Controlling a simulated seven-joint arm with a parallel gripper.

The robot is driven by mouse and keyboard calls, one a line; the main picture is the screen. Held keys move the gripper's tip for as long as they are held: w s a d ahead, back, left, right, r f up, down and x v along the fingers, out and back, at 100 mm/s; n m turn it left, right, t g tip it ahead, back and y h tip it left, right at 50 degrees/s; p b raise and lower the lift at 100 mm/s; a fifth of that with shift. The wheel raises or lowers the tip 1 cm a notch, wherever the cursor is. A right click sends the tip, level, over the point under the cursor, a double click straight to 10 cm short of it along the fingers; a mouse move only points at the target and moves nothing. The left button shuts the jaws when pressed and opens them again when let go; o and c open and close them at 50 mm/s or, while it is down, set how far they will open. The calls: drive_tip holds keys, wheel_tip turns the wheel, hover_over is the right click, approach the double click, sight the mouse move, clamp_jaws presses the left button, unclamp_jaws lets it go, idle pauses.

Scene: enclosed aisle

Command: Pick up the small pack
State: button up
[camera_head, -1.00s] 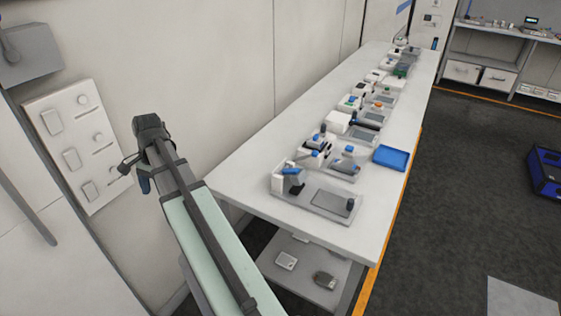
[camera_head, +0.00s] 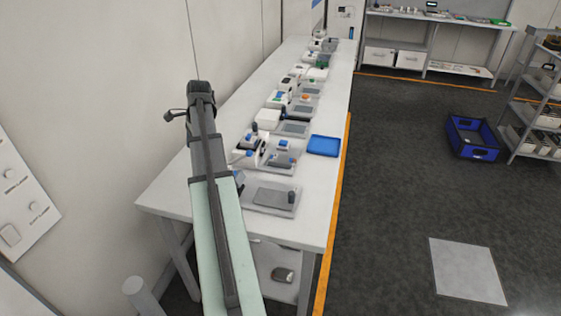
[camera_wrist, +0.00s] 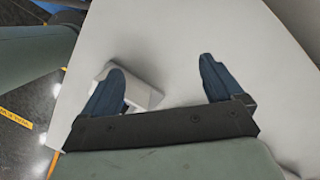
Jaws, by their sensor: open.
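My gripper (camera_wrist: 160,84) is open and empty in the wrist view, its two dark blue fingers wide apart above a plain pale surface. A white block-like thing (camera_wrist: 147,95) lies partly behind the left finger; I cannot tell whether they touch. No thing is clearly recognisable as the small pack. The long white bench (camera_head: 310,222) carries a row of small devices and boxes, too small to tell apart. In the head view my arm hides part of the bench's near left side, and I cannot make out the gripper's fingers there.
A blue tray (camera_head: 324,146) sits at the bench's right edge. A small dark thing (camera_head: 283,275) lies on the lower shelf. A blue crate (camera_head: 472,138) stands on the floor, with a shelf rack (camera_head: 545,95) to its right. The wall is close on the left; floor right of the bench is open.

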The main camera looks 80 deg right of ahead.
drive_tip(key=s+d+r+m, duration=0.1)
drive_tip(key=s+d+m, duration=0.3)
drive_tip(key=s+d, duration=0.65)
drive_tip(key=m+h, duration=0.2)
drive_tip(key=m, duration=0.3)
approach(281, 158)
drive_tip(key=f, duration=0.2)
drive_tip(key=shift+w+a+f+g, duration=0.2)
drive_tip(key=shift+w+f+g, duration=0.1)
drive_tip(key=shift+w+g, duration=0.1)
drive_tip(key=shift+w+d+f, duration=0.1)
drive_tip(key=shift+w+f, duration=0.05)
drive_tip(key=shift+f, duration=0.8)
drive_tip(key=shift+w+d+f, duration=0.1)
drive_tip(key=shift+f, duration=0.85)
drive_tip(key=shift+w+d+f, duration=0.1)
drive_tip(key=shift+w+f, duration=0.05)
drive_tip(key=shift+f, duration=0.8)
drive_tip(key=shift+f, duration=0.1)
drive_tip(key=c, duration=1.3)
